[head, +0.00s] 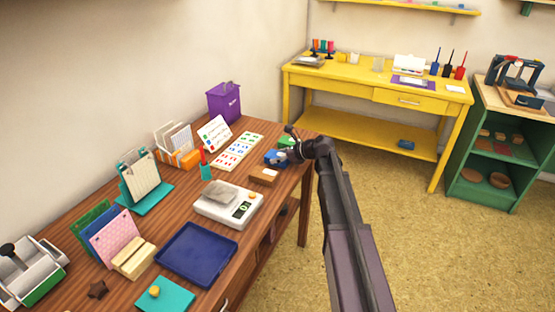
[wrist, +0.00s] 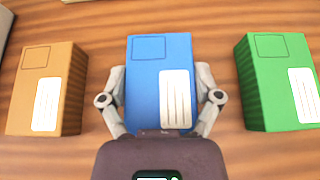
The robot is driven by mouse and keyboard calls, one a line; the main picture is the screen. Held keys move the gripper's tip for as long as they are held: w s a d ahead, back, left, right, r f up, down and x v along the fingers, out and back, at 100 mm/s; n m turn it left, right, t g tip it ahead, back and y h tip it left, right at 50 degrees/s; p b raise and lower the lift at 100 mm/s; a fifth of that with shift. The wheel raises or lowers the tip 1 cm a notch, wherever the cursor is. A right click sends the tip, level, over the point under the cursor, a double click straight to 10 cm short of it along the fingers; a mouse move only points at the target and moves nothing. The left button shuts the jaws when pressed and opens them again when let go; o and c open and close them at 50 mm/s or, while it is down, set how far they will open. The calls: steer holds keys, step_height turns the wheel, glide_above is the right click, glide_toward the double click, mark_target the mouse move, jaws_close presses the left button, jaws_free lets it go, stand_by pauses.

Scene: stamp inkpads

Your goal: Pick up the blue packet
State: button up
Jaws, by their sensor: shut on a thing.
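The blue packet (wrist: 145,90) is a box with a white lined label, in the middle of the wrist view. My gripper (wrist: 161,88) has one finger on each long side of it and is shut on it. In the head view the blue packet (head: 273,158) shows small at the far right part of the brown table, partly hidden by my gripper (head: 284,156). Whether the packet touches the table or is slightly raised, I cannot tell.
An orange-brown packet (wrist: 66,80) lies to the left and a green packet (wrist: 262,85) to the right, each with a gap. A scale (head: 228,205), a blue tray (head: 195,255) and a sheet of coloured marks (head: 238,151) are on the brown table. A yellow desk (head: 345,80) stands behind.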

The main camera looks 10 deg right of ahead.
mark_target(278, 155)
steer(key=shift+r, duration=0.15)
step_height(278, 155, up, 4)
steer(key=p, duration=0.3)
steer(key=shift+f+p, duration=0.25)
steer(key=shift+p, duration=0.15)
steer(key=s, duration=1)
steer(key=s+a+r+p, duration=0.1)
steer(key=s, duration=0.4)
steer(key=shift+s, duration=0.4)
steer(key=shift+s+d, duration=0.1)
